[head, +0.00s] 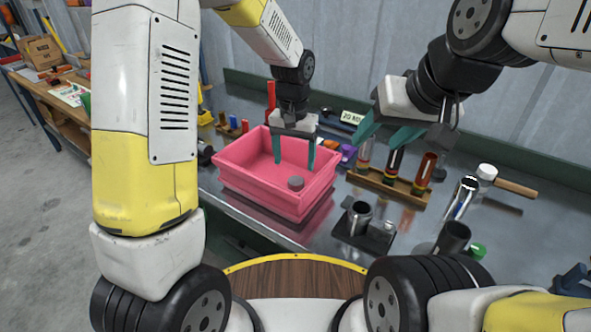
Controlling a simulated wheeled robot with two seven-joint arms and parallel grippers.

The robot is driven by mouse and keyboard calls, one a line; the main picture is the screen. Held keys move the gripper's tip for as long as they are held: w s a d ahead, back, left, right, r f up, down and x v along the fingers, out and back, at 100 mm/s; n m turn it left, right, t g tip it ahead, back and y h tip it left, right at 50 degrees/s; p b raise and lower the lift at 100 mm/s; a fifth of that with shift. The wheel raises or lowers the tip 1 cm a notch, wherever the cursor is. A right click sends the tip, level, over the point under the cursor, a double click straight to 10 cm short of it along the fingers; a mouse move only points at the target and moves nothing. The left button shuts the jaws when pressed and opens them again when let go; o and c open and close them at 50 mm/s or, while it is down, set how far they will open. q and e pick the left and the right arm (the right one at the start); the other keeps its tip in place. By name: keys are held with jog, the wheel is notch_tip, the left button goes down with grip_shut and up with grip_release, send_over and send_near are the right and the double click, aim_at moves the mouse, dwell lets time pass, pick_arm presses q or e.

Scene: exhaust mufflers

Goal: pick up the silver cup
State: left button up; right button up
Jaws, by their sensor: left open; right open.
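A short silver cup (358,218) stands upright at the front of the metal bench, at a dark block, right of the pink bin (262,194). My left gripper (294,165) points down over the bin, with its teal fingers apart and nothing between them.
A wooden rack (388,187) with several coloured tubes stands behind the cup. A shiny cylinder (462,198), a dark cylinder (453,238) and a wooden-handled mallet (510,184) are to the right. A wall closes off the back. Some bare bench shows between bin and cup.

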aim_at(297, 179)
pick_arm(q)
jog(key=shift+d+f, duration=0.15)
jog(key=shift+f, duration=0.65)
jog(key=f, duration=0.7)
jog(key=shift+w+d, duration=0.15)
jog(key=shift+w, duration=0.2)
jog(key=shift+c, duration=0.4)
jog(key=c, duration=1.3)
